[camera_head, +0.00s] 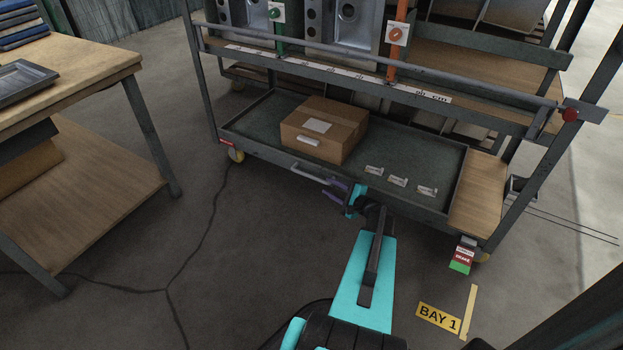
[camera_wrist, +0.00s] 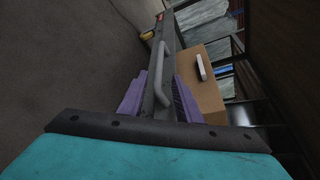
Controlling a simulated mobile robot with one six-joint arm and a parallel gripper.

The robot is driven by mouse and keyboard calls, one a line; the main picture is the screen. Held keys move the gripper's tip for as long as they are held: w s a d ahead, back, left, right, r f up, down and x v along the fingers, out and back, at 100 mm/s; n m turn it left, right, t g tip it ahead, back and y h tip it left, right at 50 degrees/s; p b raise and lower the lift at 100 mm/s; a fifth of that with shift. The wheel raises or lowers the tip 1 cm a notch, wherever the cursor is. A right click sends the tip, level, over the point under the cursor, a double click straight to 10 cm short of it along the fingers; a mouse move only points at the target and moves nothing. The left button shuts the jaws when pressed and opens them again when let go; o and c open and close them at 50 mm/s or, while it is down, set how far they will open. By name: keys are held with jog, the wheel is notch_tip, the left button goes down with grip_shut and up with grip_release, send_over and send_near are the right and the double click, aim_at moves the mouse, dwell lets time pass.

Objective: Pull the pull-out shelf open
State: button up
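The pull-out shelf (camera_head: 262,133) is a dark, shallow tray low in the rack. A grey bar handle (camera_head: 308,174) is fixed to its front edge; the handle also shows in the wrist view (camera_wrist: 158,75). My gripper (camera_head: 340,191) is at the right end of the handle, in front of the shelf. In the wrist view its purple fingers (camera_wrist: 158,98) are apart, with the handle and the shelf's front edge running between them. I see a gap beside the handle, so the fingers do not look closed on it. The far fingertip contact is hidden.
A cardboard box (camera_head: 325,128) and several small labelled items (camera_head: 398,181) lie on the shelf. A rack rail (camera_head: 380,88) crosses above it. A wooden workbench (camera_head: 75,75) stands at the left. The floor (camera_head: 240,240) before the shelf is clear beside my arm.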

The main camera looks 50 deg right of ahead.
aim_at(315, 179)
jog(key=b+x, duration=0.3)
jog(key=x, duration=0.9)
jog(key=shift+a+f, duration=0.15)
grip_shut()
